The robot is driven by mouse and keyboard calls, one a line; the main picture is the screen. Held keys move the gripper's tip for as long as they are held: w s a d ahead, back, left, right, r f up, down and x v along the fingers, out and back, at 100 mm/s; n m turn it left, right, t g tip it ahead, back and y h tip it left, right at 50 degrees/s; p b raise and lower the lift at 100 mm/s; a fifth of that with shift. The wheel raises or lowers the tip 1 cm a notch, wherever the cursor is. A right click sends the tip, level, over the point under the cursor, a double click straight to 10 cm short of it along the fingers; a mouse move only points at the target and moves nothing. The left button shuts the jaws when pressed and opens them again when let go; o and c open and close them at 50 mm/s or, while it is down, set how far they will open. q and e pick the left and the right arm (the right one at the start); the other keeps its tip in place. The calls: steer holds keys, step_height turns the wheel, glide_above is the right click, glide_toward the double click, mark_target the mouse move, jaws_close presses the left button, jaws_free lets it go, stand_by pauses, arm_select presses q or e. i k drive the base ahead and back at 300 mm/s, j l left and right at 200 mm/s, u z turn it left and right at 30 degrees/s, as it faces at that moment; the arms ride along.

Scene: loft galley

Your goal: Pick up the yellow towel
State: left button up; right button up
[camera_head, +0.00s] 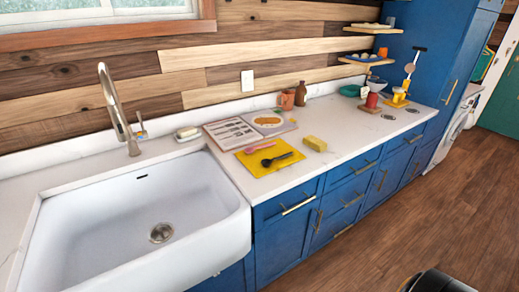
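A flat yellow towel or mat (246,163) lies on the white counter just right of the sink. A pink spoon (260,147) and a black utensil (278,159) lie on top of it and cover part of it. A small yellow block-like thing (315,143) sits to its right; I cannot tell whether it is a folded towel or a sponge. Neither of my grippers is in view.
The white sink (105,215) with a tall faucet (117,108) is at left. An open book (232,132) lies behind the flat yellow thing. A brown bottle (300,94), an orange mug (286,100) and a red cup (371,101) stand farther back. The counter's front right is mostly clear.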

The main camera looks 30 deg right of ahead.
mark_target(317, 144)
steer(key=l+z, duration=0.15)
steer(key=z, duration=1.35)
